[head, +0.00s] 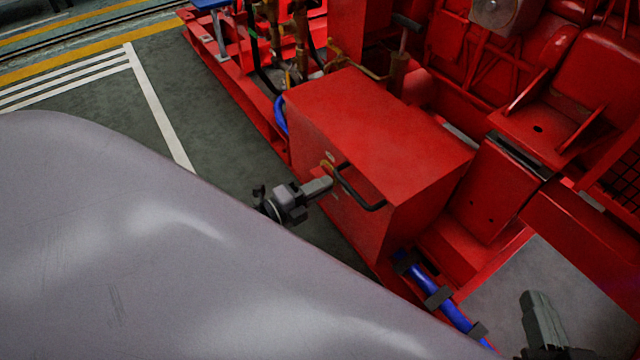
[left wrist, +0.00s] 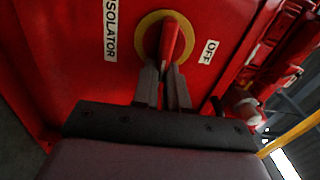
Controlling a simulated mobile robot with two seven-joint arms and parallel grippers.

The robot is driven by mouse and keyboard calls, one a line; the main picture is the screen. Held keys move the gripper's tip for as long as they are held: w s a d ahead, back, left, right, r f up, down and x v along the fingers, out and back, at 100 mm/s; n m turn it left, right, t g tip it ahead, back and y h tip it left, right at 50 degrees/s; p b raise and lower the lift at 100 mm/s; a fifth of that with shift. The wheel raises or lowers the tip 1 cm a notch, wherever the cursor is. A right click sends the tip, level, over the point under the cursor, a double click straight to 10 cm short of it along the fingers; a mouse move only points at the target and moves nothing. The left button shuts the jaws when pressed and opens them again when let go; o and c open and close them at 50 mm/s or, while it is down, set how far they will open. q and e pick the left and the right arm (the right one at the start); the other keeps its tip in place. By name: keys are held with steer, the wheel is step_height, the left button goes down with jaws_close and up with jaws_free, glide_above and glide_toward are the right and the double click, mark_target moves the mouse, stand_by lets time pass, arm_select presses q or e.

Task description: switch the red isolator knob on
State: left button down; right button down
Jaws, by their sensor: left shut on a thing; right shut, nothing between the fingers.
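The red isolator knob (left wrist: 171,40) sits in a yellow ring (left wrist: 143,32) on a red panel in the left wrist view. Its grip runs roughly up and down in that picture, tilted slightly right. An "OFF" label (left wrist: 208,52) is right of it and an "ISOLATOR" label (left wrist: 110,29) left; no "ON" label shows. My left gripper (left wrist: 166,72) is shut on the knob, one finger on each side. In the head view my left gripper (head: 328,183) reaches the red box's left face, mostly hiding the knob. My right gripper (head: 534,298) is shut and empty at lower right.
The knob is on a large red box (head: 385,130) with a black handle (head: 358,192) close beside my left gripper. Blue hose (head: 440,298) runs below the box. Red engine parts crowd the upper right. Floor at left is open, partly hidden by my arm.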

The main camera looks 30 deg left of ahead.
arm_select(q)
steer(key=shift+w+d+m, duration=0.2)
steer(key=shift+m, duration=0.2)
arm_select(e)
steer(key=shift+d+r, duration=0.1)
steer(key=shift+r, duration=0.05)
arm_select(q)
steer(key=c, duration=1.2)
jaws_free()
steer(key=shift+o, duration=0.2)
steer(key=p+v, duration=0.2)
steer(key=v, duration=0.5)
arm_select(e)
steer(key=shift+w+a+f+m+g, duration=0.3)
steer(key=shift+w+a+g, duration=0.1)
steer(key=shift+a, duration=0.25)
